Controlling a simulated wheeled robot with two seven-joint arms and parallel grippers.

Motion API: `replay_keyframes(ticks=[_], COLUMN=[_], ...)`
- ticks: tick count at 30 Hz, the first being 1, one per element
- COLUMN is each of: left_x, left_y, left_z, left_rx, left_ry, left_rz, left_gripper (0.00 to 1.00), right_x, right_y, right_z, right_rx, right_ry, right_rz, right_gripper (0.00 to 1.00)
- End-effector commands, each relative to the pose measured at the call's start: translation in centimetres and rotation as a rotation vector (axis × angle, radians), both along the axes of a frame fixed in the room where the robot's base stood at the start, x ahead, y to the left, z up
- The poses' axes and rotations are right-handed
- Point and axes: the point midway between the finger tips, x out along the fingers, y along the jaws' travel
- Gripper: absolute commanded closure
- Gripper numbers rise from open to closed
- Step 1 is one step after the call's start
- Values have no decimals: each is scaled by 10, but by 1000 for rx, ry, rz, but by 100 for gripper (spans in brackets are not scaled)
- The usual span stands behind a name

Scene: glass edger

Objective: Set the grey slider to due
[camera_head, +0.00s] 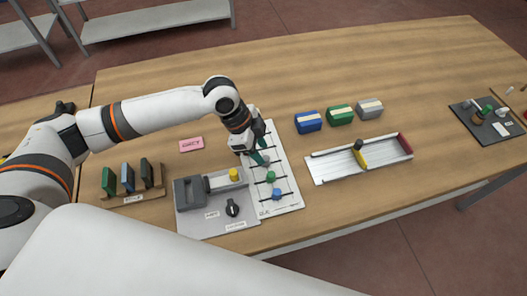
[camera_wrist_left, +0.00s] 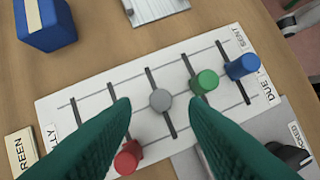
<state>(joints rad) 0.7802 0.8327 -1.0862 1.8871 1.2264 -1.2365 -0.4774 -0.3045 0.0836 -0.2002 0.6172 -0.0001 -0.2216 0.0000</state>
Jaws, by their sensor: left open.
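The white slider board (camera_head: 286,193) lies on the table with several dark slots; it fills the middle of the left wrist view (camera_wrist_left: 92,88). The grey slider (camera_wrist_left: 160,100) sits near the middle of its slot. The DUE label (camera_wrist_left: 270,88) is at the board's right end, on the lower side; SENT (camera_wrist_left: 238,37) is on the upper side. Green (camera_wrist_left: 205,82), blue (camera_wrist_left: 243,67) and red (camera_wrist_left: 128,158) sliders stand in other slots. My left gripper (camera_wrist_left: 159,106) is open, its green fingers on either side of the grey slider; I cannot tell whether they touch it. My right gripper is not seen.
A grey device with a yellow button (camera_head: 234,174) and black knob (camera_head: 233,208) adjoins the board. Blue (camera_head: 308,122), green (camera_head: 340,115) and grey (camera_head: 369,109) boxes stand behind a long tray (camera_head: 330,170). A pink card (camera_head: 191,144) lies left.

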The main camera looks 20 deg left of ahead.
Motion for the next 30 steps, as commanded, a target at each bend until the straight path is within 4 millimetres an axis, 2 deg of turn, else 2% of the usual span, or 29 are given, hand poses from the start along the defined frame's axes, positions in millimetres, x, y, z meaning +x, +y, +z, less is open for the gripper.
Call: replay_keyframes(ticks=[3,7,17,20,25,30], left_x=[1,2,2,2,2,2], left_y=[-7,-11,-12,-12,-12,-12], left_z=[-15,-26,-30,-30,-30,-30], left_rx=[0,0,0,0,0,0], left_ry=[2,1,0,0,0,0], left_rz=[0,1,0,0,0,0], left_gripper=[60,60,60,73,100,100], right_x=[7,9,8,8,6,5], right_y=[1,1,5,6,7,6], right_z=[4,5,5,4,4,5], right_rx=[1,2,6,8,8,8], right_ry=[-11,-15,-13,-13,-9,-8], right_rz=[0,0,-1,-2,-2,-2], right_gripper=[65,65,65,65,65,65])
